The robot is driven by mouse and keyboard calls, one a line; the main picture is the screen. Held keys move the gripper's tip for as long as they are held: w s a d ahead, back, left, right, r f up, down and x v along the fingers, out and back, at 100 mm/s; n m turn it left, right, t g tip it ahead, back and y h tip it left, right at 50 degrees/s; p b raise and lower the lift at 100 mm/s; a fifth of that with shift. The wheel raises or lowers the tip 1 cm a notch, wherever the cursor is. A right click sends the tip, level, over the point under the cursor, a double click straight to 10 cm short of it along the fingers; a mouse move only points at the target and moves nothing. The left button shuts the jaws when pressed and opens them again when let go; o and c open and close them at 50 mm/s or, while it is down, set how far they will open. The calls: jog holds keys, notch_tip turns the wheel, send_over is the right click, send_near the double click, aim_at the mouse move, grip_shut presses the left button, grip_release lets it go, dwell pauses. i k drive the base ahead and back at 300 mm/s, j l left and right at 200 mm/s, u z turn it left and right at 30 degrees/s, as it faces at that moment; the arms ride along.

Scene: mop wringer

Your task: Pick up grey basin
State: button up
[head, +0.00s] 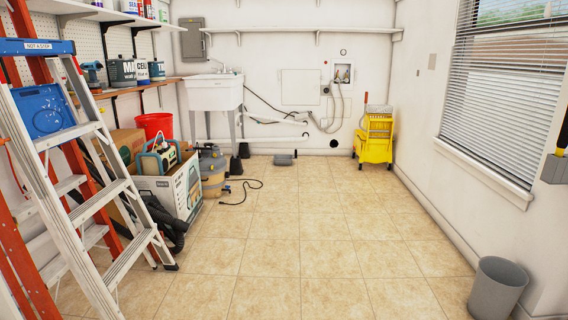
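A small, low grey basin (284,160) sits on the tiled floor near the back wall, between the white utility sink and the yellow mop bucket. It is far off and small in the head view, so I cannot tell what is inside it. My gripper is not in view, and nothing of my arm shows near the basin.
Open tiled floor (310,235) runs from the front to the basin. Ladders (100,190), a boxed machine (170,190) and a shop vacuum (213,170) line the left. A yellow mop bucket (374,145) stands back right, a grey bin (497,290) front right. A black cord (245,190) lies left.

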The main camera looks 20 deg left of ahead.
aim_at(285, 156)
jog(key=i+u, duration=0.25)
jog(key=i, duration=3.65)
jog(key=i+l, duration=0.15)
jog(key=i, duration=3.25)
jog(key=i+u, duration=0.35)
jog(key=i, duration=0.4)
jog(key=i+j, duration=0.15)
jog(key=i, duration=0.15)
